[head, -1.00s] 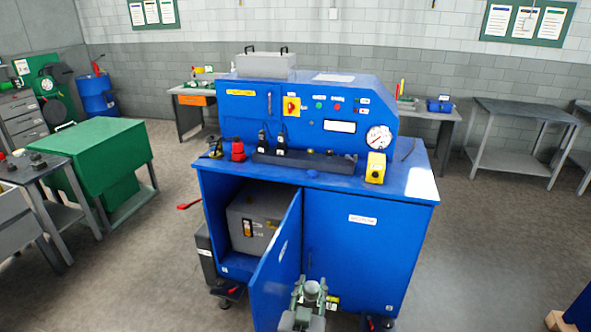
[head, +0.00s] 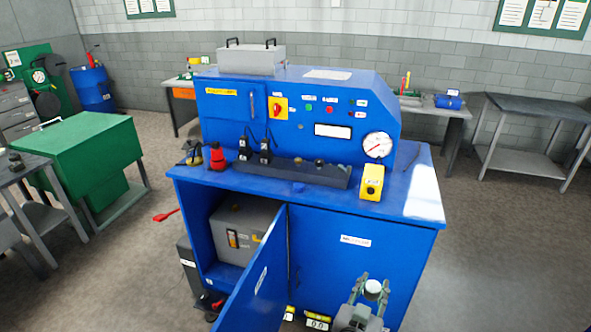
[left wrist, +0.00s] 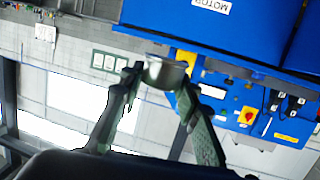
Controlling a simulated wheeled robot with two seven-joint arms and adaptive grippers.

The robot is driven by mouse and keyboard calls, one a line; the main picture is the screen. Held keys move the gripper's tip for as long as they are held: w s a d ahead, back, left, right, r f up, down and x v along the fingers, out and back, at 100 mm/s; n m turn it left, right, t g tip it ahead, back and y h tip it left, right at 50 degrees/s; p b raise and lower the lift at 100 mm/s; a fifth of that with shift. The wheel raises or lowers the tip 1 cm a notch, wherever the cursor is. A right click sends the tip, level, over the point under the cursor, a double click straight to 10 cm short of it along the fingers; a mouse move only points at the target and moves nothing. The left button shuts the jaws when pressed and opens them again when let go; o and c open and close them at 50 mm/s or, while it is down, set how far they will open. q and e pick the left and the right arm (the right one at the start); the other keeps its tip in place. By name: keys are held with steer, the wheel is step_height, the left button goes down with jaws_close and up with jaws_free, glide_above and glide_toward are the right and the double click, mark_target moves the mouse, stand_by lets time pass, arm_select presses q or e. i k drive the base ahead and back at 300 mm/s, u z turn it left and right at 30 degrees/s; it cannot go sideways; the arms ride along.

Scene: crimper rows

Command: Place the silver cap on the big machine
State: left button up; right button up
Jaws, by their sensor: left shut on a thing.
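The big machine (head: 340,215) is a blue cabinet with a sloped control panel, a gauge and a worktop; its left door hangs open. It also shows, turned over, in the left wrist view (left wrist: 225,25). My left gripper (head: 372,290) is in front of the closed right door, below the worktop, at the bottom of the head view. It is shut on the silver cap (head: 373,287). In the left wrist view the silver cap (left wrist: 165,73) sits between the two fingertips (left wrist: 158,75). My right gripper is not in view.
A dark fitting rail (head: 300,175), a red part (head: 217,157) and a yellow box (head: 372,182) stand on the worktop. The open door (head: 262,275) juts toward me, left of my gripper. A green bench (head: 90,160) stands left; a grey table (head: 530,125) stands back right.

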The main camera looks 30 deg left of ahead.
mark_target(231, 179)
steer(key=u, duration=0.3)
steer(key=i, duration=0.7)
steer(key=u, duration=0.5)
